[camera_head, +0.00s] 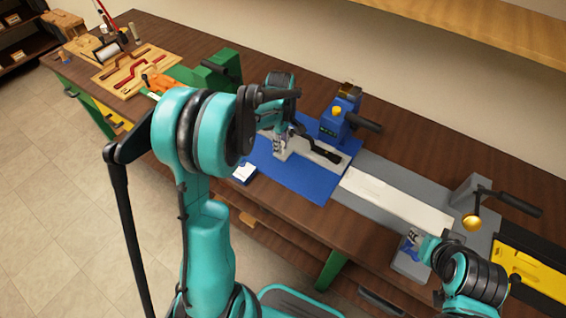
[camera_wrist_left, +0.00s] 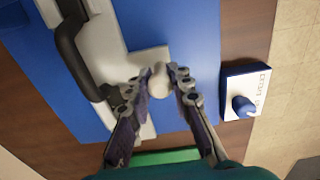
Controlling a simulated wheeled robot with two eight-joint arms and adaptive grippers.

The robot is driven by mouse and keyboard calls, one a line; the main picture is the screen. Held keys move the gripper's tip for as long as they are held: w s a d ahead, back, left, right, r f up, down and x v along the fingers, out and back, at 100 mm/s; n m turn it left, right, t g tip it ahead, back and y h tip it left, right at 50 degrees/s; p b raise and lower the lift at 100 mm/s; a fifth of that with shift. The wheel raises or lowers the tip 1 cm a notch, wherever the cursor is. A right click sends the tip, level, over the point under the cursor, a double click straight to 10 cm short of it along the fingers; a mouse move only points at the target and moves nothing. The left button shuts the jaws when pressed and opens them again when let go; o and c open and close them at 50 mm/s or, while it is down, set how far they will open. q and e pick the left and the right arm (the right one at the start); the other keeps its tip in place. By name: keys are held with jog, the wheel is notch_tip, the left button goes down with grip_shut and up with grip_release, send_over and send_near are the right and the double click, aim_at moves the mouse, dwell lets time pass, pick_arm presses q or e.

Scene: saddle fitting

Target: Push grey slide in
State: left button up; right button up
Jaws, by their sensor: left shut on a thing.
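The grey slide (camera_head: 283,153) is a light grey piece on the blue base plate (camera_head: 300,186). In the left wrist view it shows as a pale block (camera_wrist_left: 148,58) with a rounded pale knob (camera_wrist_left: 160,82) at its near end. My left gripper (camera_head: 280,142) is at this knob, and its fingers (camera_wrist_left: 158,98) are shut on it from both sides. The fingers hide part of the knob and slide. My right gripper (camera_head: 412,238) is low at the right, beside a small blue part; its fingers are too small to read.
A black lever handle (camera_wrist_left: 78,42) lies along the grey bar beside the slide. A blue block with a yellow button (camera_head: 333,118) stands behind.

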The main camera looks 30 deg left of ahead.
aim_at(297, 143)
pick_arm(q)
jog(key=shift+w+d, duration=0.2)
jog(key=shift+w, duration=1.2)
jog(key=shift+o, duration=0.7)
jog(key=shift+w+r, duration=0.1)
jog(key=shift+w, duration=0.05)
jog(key=shift+o, duration=0.2)
jog(key=o, duration=0.5)
jog(key=shift+o, duration=0.9)
jog(key=shift+w, duration=0.2)
jog(key=shift+s, duration=0.1)
